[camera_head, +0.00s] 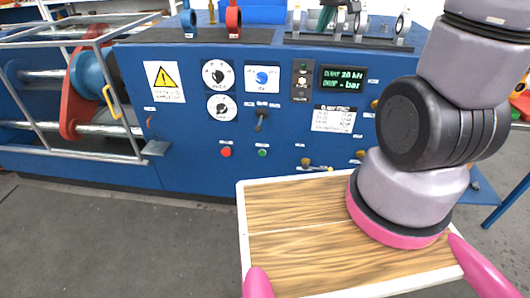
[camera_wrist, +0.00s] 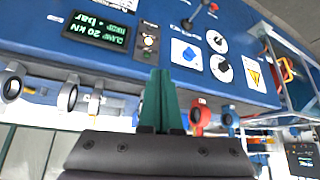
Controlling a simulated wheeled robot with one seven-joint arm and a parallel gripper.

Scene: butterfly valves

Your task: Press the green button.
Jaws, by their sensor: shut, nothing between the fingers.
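The green button (camera_head: 263,152) is a small round button low on the front of the blue machine panel in the head view. It sits to the right of a red button (camera_head: 226,152) and below a black lever (camera_head: 261,120). In the wrist view I cannot make the green button out clearly. My gripper (camera_wrist: 160,98) has dark green fingers that are together and empty, pointing at the panel's upper edge. In the head view the green fingers (camera_head: 326,17) show at the top, above the console and well away from the green button.
Dials (camera_head: 217,73), a display (camera_head: 347,79) and a narrow indicator strip (camera_head: 302,80) are on the panel. Red and blue valves (camera_wrist: 200,116) and grey valve rings (camera_wrist: 66,96) stand along the console top near my gripper. A caged mechanism (camera_head: 85,85) is at left.

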